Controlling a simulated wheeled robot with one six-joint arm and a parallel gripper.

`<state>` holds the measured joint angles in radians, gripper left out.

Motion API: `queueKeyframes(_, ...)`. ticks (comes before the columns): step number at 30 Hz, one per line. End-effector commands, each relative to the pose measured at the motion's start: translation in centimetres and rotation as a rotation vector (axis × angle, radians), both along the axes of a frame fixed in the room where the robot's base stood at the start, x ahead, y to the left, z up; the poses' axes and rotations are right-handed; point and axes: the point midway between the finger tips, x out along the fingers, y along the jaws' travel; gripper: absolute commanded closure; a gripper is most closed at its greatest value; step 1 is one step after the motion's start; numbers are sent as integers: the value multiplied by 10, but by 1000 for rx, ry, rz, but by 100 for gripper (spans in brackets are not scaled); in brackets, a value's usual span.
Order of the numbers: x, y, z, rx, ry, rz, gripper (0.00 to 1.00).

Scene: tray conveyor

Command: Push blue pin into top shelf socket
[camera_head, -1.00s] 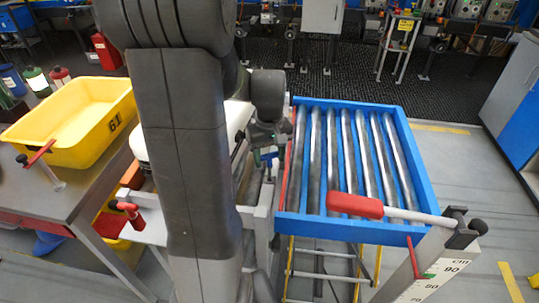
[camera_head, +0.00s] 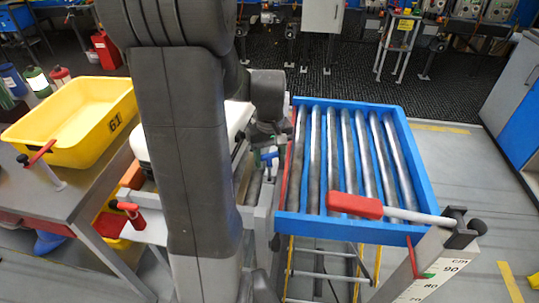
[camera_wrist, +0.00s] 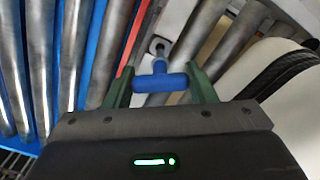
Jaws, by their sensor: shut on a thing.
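The blue pin (camera_wrist: 160,82) has a T-shaped handle and shows in the wrist view between the green fingers of my gripper (camera_wrist: 160,90). My gripper is shut on its crossbar. The pin's stem points away from my gripper toward a small grey round fitting (camera_wrist: 158,46) at the frame beside the rollers. I cannot tell whether the tip is inside that fitting. In the head view my gripper (camera_head: 267,155) is low beside the left side of the blue roller tray, with a bit of blue pin showing. No socket is clearly visible in the head view, where my arm hides much.
The blue roller tray (camera_head: 283,229) stands right of my gripper, with a red-handled lever (camera_head: 355,205) across its front. A yellow bin (camera_head: 60,152) sits on the metal table at left. A white rounded thing (camera_wrist: 263,68) is close on the right in the wrist view.

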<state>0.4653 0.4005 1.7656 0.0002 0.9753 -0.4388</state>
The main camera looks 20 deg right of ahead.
Motion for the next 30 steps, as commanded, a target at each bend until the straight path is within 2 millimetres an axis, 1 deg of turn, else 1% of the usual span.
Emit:
queueKeyframes(10,0,0,-2,0,0,0,72)
queueKeyframes(30,0,0,-19,0,1,0,72)
